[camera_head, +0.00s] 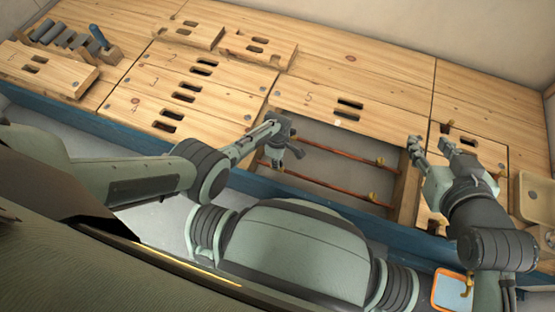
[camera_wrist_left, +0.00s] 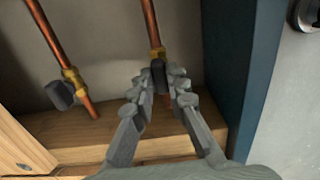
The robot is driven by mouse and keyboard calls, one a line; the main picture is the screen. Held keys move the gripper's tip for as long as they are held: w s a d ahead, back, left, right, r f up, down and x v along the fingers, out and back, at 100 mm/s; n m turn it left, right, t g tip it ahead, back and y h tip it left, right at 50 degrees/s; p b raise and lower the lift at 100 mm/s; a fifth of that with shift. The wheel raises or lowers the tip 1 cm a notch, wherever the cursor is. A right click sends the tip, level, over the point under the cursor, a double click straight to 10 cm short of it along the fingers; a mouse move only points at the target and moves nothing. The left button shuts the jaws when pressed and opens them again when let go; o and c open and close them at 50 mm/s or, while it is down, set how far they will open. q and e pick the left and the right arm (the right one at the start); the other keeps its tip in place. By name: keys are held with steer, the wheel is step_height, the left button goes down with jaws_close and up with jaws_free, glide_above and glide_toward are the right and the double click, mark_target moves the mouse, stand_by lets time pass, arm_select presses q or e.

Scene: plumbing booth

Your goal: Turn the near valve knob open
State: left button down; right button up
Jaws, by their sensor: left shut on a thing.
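The near valve is a brass fitting (camera_wrist_left: 156,53) on a copper pipe, beside the blue board in the left wrist view. Its dark knob (camera_wrist_left: 158,76) sits between the fingertips of my left gripper (camera_wrist_left: 160,88), which is shut on it. In the head view my left gripper (camera_head: 288,152) is at the left end of the recess and hides the knobs. The other valve has a dark grey knob (camera_wrist_left: 59,95) and stands apart from the fingers. My right gripper (camera_head: 431,147) is open and empty, beyond the right end of the recess.
Two copper pipes (camera_head: 330,187) run across the open recess. The blue front board (camera_wrist_left: 248,75) is close beside my left gripper. Wooden panels with slots (camera_head: 190,90) cover the bench. A wooden tray (camera_head: 533,203) is at the right, and an orange-rimmed tray (camera_head: 437,292) at the bottom right.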

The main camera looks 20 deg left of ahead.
arm_select(q)
steer(key=shift+a, duration=0.15)
steer(key=c, duration=1.5)
jaws_free()
step_height(320, 180, up, 12)
